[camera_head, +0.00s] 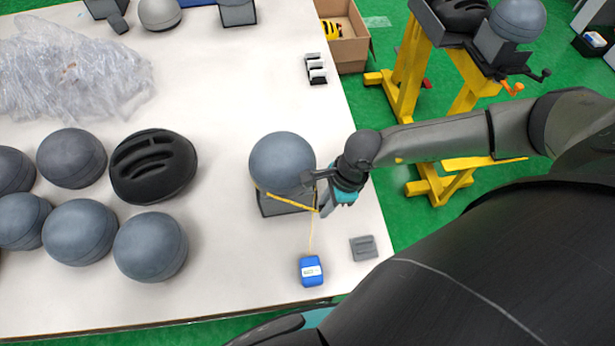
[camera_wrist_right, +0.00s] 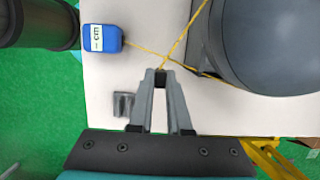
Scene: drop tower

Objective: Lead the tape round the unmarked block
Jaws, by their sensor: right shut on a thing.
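The unmarked block (camera_head: 281,160) is a smooth grey rounded head shape on a dark square foot, upright near the table's right edge. The blue tape case (camera_head: 311,271) lies in front of it; it also shows in the wrist view (camera_wrist_right: 101,38). Yellow tape (camera_head: 310,238) runs from the case towards the block. A stretch of tape crosses the block's near left side to my right gripper (camera_head: 318,195). The tape behind the block is hidden. In the wrist view the right fingertips (camera_wrist_right: 160,76) are closed on the tape, beside the block. My left gripper does not show.
Several grey head shapes (camera_head: 150,247) and a black helmet (camera_head: 153,167) stand to the left on the table. A small grey plate (camera_head: 364,247) lies right of the case. Clear plastic wrap (camera_head: 70,70) lies at the back left. Table between is clear.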

